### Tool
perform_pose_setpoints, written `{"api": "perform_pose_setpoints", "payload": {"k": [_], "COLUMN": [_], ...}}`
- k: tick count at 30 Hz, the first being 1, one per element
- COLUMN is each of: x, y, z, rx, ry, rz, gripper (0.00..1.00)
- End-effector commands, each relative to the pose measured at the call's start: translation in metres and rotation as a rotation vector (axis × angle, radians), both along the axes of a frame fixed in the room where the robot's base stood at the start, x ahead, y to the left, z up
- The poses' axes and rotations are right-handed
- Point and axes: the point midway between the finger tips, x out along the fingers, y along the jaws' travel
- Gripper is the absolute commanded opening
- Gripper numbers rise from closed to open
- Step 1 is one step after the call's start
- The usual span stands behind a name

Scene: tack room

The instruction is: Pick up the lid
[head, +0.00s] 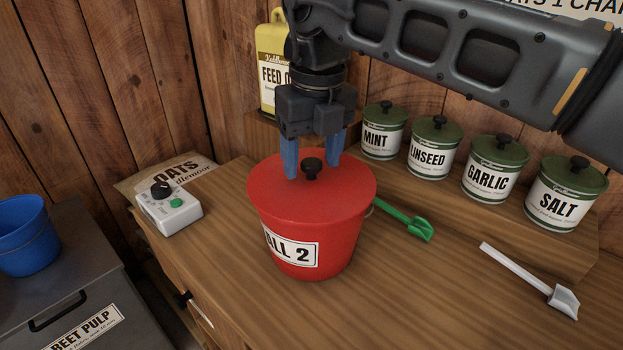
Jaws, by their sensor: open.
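A red lid (335,197) with a black knob (312,168) sits on top of a red bucket (340,250) on the wooden counter. The bucket bears a white label of which "LL 2" shows. My gripper (312,165) points down over the lid. Its two blue fingers are open, one on each side of the knob. I cannot tell whether the fingertips touch the lid or the knob.
Green-lidded tins labelled Mint (382,140), Linseed (433,158), Garlic (489,182) and Salt (560,207) stand on a raised shelf behind. A green scoop (415,224) and a white scoop (535,283) lie right. A white dial box (168,208) stands left. A yellow container (270,75) stands behind.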

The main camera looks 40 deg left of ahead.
Motion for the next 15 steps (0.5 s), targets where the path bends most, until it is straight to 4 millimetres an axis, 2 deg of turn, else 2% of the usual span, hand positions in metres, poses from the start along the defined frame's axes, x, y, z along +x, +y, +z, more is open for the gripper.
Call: {"api": "perform_pose_setpoints", "payload": {"k": [4,15], "x": [0.0000,0.0000], "y": [0.0001,0.0000], "z": [0.0002,0.0005], "rx": [0.000,0.001], "ry": [0.000,0.000], "rz": [0.000,0.000], "gripper": [0.62,0.27]}}
